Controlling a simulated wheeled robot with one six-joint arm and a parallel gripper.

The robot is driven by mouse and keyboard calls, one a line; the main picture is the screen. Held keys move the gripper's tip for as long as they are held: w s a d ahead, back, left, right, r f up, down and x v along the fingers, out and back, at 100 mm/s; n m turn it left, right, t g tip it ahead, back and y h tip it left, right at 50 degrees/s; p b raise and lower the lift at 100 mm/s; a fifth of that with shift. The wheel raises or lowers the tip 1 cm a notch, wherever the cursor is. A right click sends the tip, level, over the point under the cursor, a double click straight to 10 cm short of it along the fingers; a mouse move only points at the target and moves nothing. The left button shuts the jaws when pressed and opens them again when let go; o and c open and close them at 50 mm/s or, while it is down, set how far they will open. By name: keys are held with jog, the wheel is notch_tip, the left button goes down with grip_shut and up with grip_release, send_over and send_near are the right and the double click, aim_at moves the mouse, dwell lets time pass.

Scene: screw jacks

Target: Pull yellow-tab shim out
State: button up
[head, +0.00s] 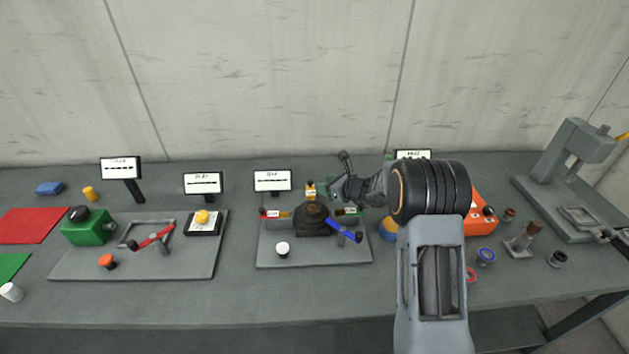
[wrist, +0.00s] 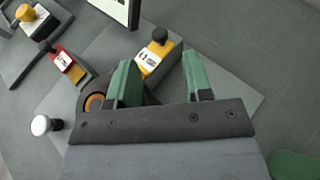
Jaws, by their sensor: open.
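The yellow-tab shim (head: 310,189) stands out behind the dark screw jack (head: 312,222) on the middle plate. In the wrist view its yellow tab (wrist: 150,58) has a white label and a dark knob at its end. My gripper (head: 338,186) is just right of the tab in the head view. In the wrist view my gripper (wrist: 158,62) has its two green fingers apart, with the yellow tab showing between them. Nothing is gripped. I cannot tell how far above the tab the fingers are. The shim's inner end is hidden.
A sign (head: 272,181) stands behind. The left plate (head: 190,265) holds other devices.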

aim_at(311, 182)
jog(key=shift+p+x, duration=0.6)
jog(key=shift+x, duration=2.4)
grip_shut()
